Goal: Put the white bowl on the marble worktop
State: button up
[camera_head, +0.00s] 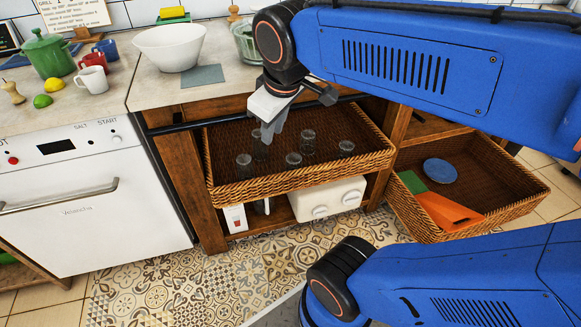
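A large white bowl (170,48) stands upright on a pale stone-like worktop (152,88), behind a small grey square mat. The worktop has faint mottling; I cannot tell for sure if it is marble. My gripper (268,138) points down in front of the worktop's front edge, above the upper wicker basket, to the right of the bowl and apart from it. It holds nothing that I can see. Its fingers are seen at an angle and partly overlap, so their opening is unclear.
The upper wicker basket (232,190) is pulled out and holds several glasses. A lower basket (520,207) at right holds a blue plate and an orange item. A glass bowl (246,45) stands right of the white bowl. Mugs, fruit and a green pot (48,55) crowd the left counter.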

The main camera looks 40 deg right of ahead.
jog(key=s+f+m, duration=0.4)
jog(key=s+f, duration=0.2)
jog(key=f, duration=0.1)
jog(key=shift+s+y, duration=0.3)
jog(key=shift+y, duration=0.1)
jog(key=shift+d, duration=0.1)
